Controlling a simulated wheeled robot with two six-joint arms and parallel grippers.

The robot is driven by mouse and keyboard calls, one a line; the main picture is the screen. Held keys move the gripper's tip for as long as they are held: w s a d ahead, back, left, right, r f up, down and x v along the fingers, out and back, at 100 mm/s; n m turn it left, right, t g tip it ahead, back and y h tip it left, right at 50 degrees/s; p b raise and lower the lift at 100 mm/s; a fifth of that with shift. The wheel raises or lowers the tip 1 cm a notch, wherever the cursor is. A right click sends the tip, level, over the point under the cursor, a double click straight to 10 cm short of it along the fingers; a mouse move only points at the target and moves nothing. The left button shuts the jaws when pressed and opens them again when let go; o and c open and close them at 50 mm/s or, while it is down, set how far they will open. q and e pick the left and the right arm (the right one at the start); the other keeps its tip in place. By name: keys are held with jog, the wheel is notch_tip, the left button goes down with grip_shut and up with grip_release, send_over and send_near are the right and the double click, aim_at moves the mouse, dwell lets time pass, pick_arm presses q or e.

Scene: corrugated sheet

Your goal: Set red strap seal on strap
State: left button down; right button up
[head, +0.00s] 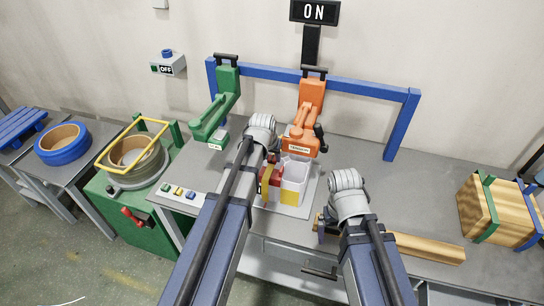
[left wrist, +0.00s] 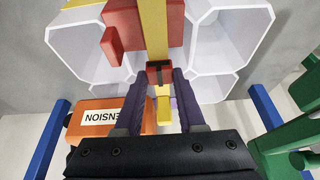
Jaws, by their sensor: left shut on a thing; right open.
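My left gripper (left wrist: 159,74) is shut on a small dark red strap seal (left wrist: 159,67), held between its fingertips. The yellow strap (left wrist: 154,30) runs to the seal, and a short yellow end shows below it; whether the seal is around the strap or just against it I cannot tell. A larger red block (left wrist: 118,18) lies behind the strap, against white hexagonal tubes (left wrist: 222,40). In the head view the left gripper (head: 270,160) is over the white tubes (head: 294,178), and its fingertips are partly hidden. My right gripper (head: 322,225) is open near the bench's front edge.
An orange tensioner (head: 305,120) hangs just behind the tubes, and a green tool (head: 217,110) hangs to the left. A blue frame (head: 350,85) spans the bench. A cardboard angle piece (head: 428,248) and a strapped wooden crate (head: 490,210) lie at right.

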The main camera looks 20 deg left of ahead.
dwell(0.4)
pick_arm(q)
grip_release()
dwell(0.5)
jog(key=shift+r+p, duration=3.05)
jog(key=shift+p, duration=0.05)
jog(key=shift+f, duration=0.2)
notch_tip(320, 180, down, 6)
jog(key=b, duration=0.6)
jog(key=shift+r, duration=0.25)
jog(key=shift+r, duration=0.15)
